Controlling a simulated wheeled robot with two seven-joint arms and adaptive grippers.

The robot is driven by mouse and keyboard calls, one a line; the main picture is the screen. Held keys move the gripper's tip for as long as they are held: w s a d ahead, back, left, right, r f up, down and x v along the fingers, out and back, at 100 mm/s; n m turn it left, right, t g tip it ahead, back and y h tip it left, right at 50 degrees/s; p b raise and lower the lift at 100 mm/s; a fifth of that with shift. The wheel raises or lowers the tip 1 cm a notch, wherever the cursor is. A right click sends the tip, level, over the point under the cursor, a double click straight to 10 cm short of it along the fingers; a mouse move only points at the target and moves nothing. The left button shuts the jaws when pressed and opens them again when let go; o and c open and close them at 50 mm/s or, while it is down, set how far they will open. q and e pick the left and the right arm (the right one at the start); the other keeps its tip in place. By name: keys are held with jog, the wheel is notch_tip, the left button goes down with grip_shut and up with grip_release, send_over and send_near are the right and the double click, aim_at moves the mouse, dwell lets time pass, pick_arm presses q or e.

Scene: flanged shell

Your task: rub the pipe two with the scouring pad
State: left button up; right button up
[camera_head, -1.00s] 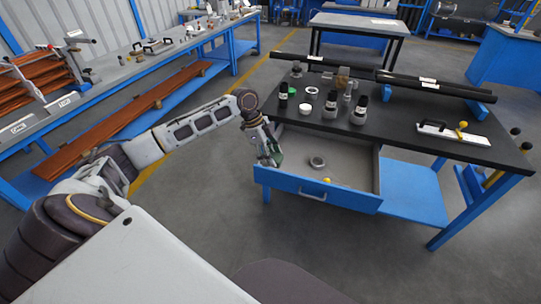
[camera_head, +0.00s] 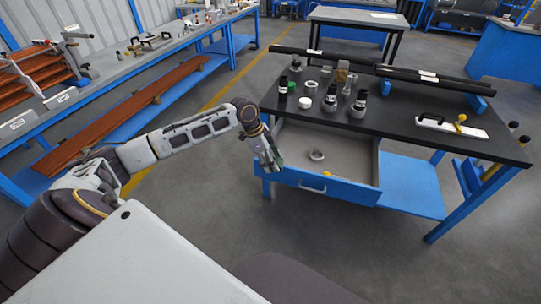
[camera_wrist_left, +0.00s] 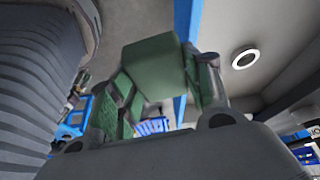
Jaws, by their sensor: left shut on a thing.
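My left gripper (camera_head: 272,160) is at the left end of the open drawer of the black-topped workbench. In the left wrist view it is shut on a green block, the scouring pad (camera_wrist_left: 155,65). In the head view only a little green shows at the fingers. Two dark pipes with white labels lie along the back of the bench top, a left one (camera_head: 345,61) and a right one (camera_head: 440,81). The labels are too small to read, so I cannot tell which is pipe two. The gripper is well apart from both pipes. My right gripper is not in view.
The drawer (camera_head: 345,190) holds a grey ring (camera_head: 316,155) and a small yellow thing. Several bottles and jars stand on the bench top's left part. A white plate with a black handle (camera_head: 450,127) lies at right. Floor in front is clear.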

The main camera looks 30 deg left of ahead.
pick_arm(q)
jog(key=s+d+f+n+t+y, duration=0.1)
jog(key=s+d+f+n+y, duration=0.1)
jog(key=d+f+n, duration=0.3)
jog(key=s+d+f+n+t+y, duration=0.1)
jog(key=s+d+f+n, duration=0.4)
jog(key=f, duration=0.8)
jog(key=d+n+y, duration=0.1)
jog(key=n, duration=0.2)
jog(key=shift+s+d+t, duration=0.15)
jog(key=shift+s+t, duration=0.1)
jog(key=shift+t, duration=0.15)
jog(key=shift+f, duration=0.1)
notch_tip(320, 180, up, 3)
jog(key=p, duration=0.3)
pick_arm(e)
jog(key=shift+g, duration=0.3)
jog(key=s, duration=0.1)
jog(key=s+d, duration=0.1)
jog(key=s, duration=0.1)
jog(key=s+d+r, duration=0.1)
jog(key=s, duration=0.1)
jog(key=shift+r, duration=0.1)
pick_arm(q)
jog(key=shift+a, duration=0.25)
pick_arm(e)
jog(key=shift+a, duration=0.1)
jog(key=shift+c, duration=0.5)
